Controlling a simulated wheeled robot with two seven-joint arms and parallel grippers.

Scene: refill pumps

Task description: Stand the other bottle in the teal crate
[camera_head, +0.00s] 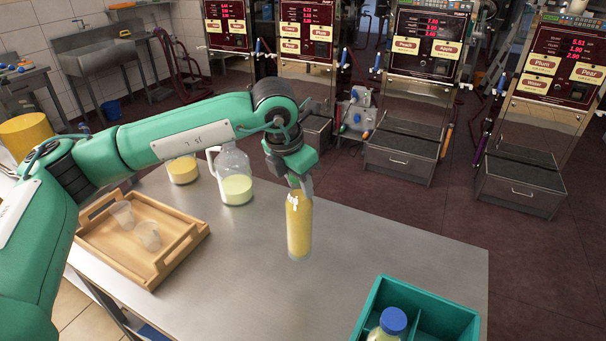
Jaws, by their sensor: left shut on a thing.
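A bottle of yellow liquid (299,228) is upright above or on the grey table, near its middle. My left gripper (298,190) comes down from above and is shut on its top, hiding the cap. I cannot tell if the bottle's base touches the table. The teal crate (447,322) is at the table's front right, cut off by the lower edge, with dividers inside. Another bottle with a blue cap (393,320) stands in its left compartment. The compartments at its right look empty. My right gripper is not in view.
A wooden tray (168,262) with two clear cups stands at the left of the table. A clear jug (234,178) with pale liquid and a yellow-filled container (182,170) stand at the back. The table between bottle and crate is clear.

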